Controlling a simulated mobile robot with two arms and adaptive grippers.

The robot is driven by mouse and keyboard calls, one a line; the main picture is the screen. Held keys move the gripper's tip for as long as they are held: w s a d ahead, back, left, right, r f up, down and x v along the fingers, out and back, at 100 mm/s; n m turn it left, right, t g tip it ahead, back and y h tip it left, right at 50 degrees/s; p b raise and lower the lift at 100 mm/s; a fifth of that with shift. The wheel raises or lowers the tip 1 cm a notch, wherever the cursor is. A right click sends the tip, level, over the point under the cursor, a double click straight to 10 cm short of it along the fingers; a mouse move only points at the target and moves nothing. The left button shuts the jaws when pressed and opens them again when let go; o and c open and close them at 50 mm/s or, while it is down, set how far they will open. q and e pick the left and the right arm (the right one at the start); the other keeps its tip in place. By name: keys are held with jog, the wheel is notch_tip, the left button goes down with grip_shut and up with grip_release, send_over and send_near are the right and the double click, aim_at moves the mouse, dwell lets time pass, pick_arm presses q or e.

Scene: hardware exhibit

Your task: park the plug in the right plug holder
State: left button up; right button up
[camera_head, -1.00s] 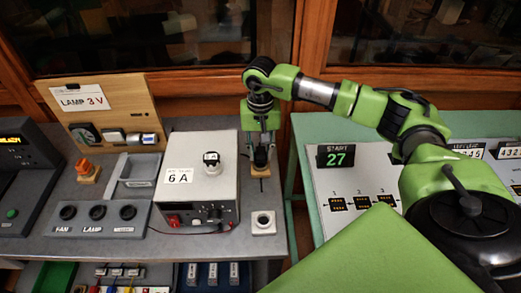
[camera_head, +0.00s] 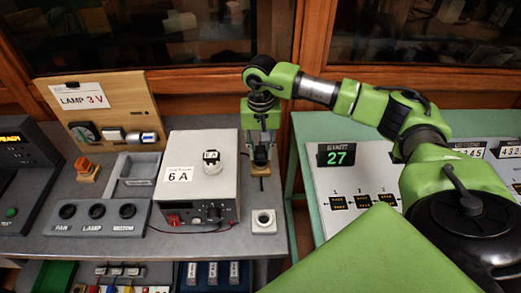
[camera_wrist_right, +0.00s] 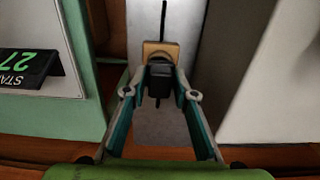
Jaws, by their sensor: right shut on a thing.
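Another wooden block with an orange piece (camera_head: 87,168) stands at the left. My left gripper is not in view.
The grey meter box (camera_head: 199,180) marked 6 A stands left of the gripper. A white block with a round hole (camera_head: 263,222) lies in front. A green-framed panel (camera_head: 340,185) is at the right, across a gap. The wooden lamp board (camera_head: 105,105) stands at the back left.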

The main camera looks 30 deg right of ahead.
jog(key=shift+f+b, duration=1.05)
jog(key=shift+b, duration=0.3)
dwell(2.1)
jog(key=o, duration=1.7)
jog(key=shift+c, duration=0.2)
jog(key=shift+r, duration=0.15)
jog(key=shift+r+p, duration=1.95)
jog(key=shift+r, duration=1.45)
jog(key=shift+r, duration=0.1)
